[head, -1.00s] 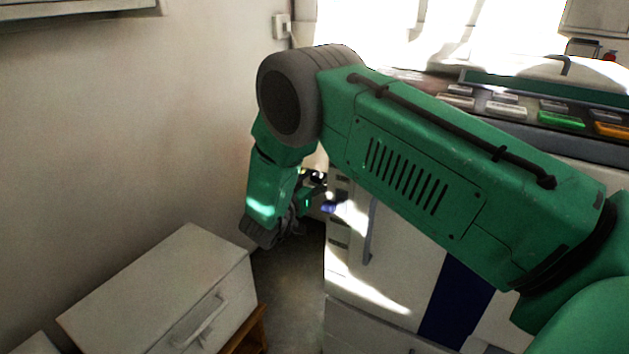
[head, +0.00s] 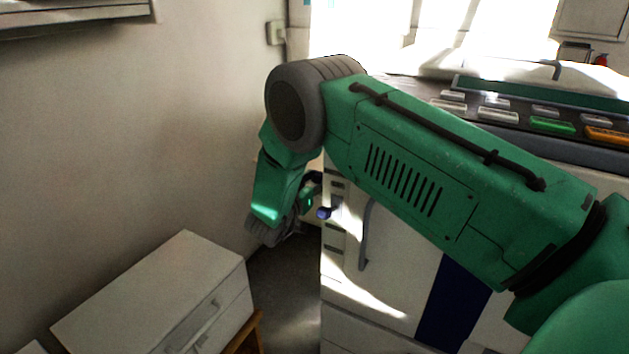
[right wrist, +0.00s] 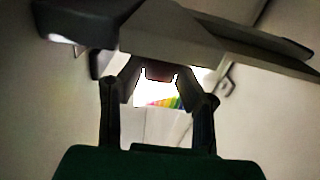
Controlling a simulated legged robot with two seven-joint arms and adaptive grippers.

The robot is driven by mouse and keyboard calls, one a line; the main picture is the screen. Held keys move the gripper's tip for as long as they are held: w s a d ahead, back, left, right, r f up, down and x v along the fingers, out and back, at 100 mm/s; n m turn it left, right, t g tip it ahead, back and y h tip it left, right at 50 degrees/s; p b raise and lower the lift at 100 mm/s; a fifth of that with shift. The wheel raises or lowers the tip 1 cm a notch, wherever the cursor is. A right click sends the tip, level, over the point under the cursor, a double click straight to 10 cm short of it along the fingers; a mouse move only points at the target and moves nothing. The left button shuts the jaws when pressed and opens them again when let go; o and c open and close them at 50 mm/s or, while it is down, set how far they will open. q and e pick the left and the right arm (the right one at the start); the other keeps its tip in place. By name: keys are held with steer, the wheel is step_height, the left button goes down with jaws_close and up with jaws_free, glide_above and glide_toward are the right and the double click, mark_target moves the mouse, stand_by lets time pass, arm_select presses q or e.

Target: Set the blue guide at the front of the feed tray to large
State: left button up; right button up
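A small blue piece (head: 324,212), apparently the blue guide, sticks out from the left side of the white machine in the head view. My right gripper (head: 312,184) is beside and just above it, partly hidden behind my own forearm. In the right wrist view the two dark fingers of my right gripper (right wrist: 160,77) stand apart with nothing visibly held between them. A dark grey tray-like slab (right wrist: 170,30), possibly the feed tray, spans the top of that view. The blue piece cannot be made out there. My left gripper is not in view.
The white machine (head: 345,270) has a grey handle (head: 367,235) and a panel with coloured buttons (head: 551,126). A white drawer cabinet (head: 150,290) stands at the lower left, with a narrow floor gap (head: 285,290) between them. A plain wall (head: 130,140) is on the left.

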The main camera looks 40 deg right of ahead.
steer(key=shift+o, duration=0.3)
steer(key=shift+a, duration=0.1)
steer(key=v, duration=1.2)
steer(key=shift+f, duration=0.1)
